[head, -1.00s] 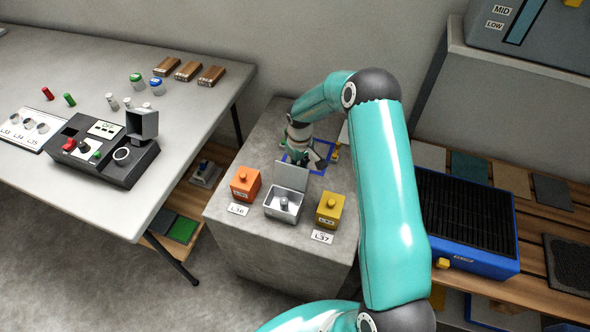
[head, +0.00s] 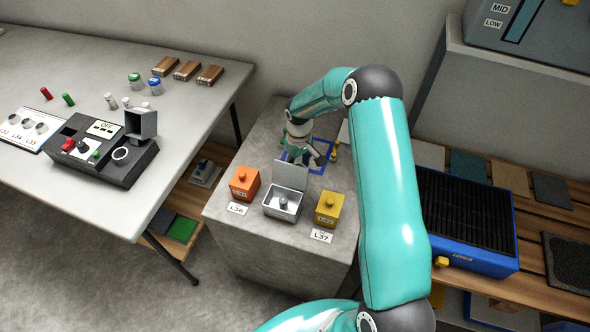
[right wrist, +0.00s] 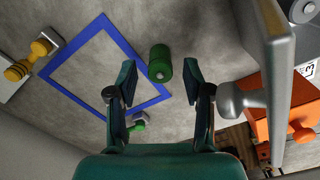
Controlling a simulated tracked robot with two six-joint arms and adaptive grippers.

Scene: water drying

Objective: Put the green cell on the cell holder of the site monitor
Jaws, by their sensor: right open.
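A green cylinder (right wrist: 160,63), which looks like the green cell, lies on the concrete block in the right wrist view, just outside a blue square outline (right wrist: 150,103). My right gripper (right wrist: 157,84) is open and empty, its fingertips on either side of the space just short of the cylinder. In the head view the gripper (head: 313,157) is low over the back of the block, and the cylinder is hidden there. A black device with an "OFF" display (head: 88,152), possibly the site monitor, stands on the left table. It has an upright grey flap (head: 141,124) and a white-rimmed round socket (head: 121,155).
An open-lidded grey box (head: 283,206) stands between an orange box (head: 245,184) and a yellow box (head: 330,209) at the block's front. Its raised lid (right wrist: 272,55) is close to the right finger. A small green-knobbed piece (right wrist: 137,125) and a yellow-knobbed piece (right wrist: 30,60) are nearby.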

